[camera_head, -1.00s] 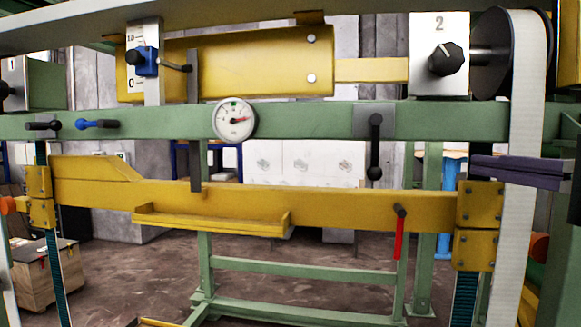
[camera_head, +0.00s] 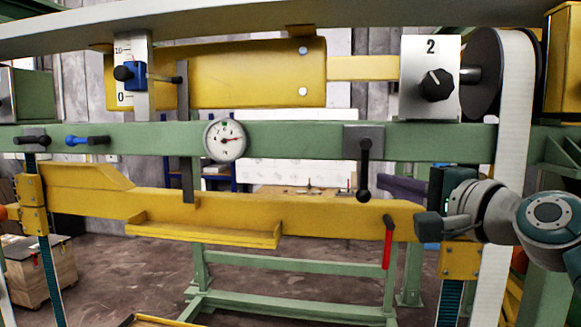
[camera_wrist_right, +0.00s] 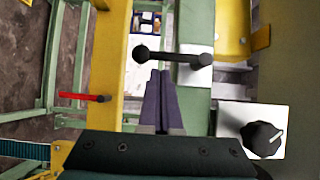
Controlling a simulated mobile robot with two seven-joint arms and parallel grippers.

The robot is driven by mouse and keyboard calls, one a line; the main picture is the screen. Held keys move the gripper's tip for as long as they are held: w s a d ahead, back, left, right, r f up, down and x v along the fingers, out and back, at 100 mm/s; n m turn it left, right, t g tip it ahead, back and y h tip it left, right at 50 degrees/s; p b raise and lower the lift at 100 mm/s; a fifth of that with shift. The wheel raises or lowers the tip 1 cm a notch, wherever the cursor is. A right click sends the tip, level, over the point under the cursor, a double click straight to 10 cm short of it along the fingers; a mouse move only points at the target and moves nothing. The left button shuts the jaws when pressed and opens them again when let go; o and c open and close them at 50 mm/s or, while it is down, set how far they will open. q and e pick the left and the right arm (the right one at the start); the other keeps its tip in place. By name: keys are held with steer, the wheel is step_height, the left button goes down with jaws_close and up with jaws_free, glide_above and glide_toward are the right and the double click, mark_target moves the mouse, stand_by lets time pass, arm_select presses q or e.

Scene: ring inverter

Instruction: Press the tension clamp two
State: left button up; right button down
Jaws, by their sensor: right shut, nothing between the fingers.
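A black clamp lever (camera_head: 364,170) hangs straight down from a grey plate (camera_head: 377,134) on the green beam in the head view. It also shows in the right wrist view (camera_wrist_right: 172,56), its ball end to the left. No label shows on it. My right gripper (camera_head: 384,184) comes in from the right, its purple fingers shut and empty. In the right wrist view the purple fingertips (camera_wrist_right: 160,74) point at the middle of the lever. They look close to it, but I cannot tell whether they touch. My left gripper is in neither view.
A panel marked 2 with a black knob (camera_head: 436,85) stands above right, beside a dark wheel with a white belt (camera_head: 510,110). A red handle (camera_head: 387,245) hangs below on the yellow bar (camera_head: 320,213). A round gauge (camera_head: 225,140) sits on the green beam (camera_head: 290,137).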

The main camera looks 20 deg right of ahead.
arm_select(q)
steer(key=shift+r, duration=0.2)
arm_select(e)
steer(key=shift+w+a, duration=0.3)
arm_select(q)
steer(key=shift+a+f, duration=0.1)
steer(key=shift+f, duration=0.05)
arm_select(e)
steer(key=shift+f, duration=0.1)
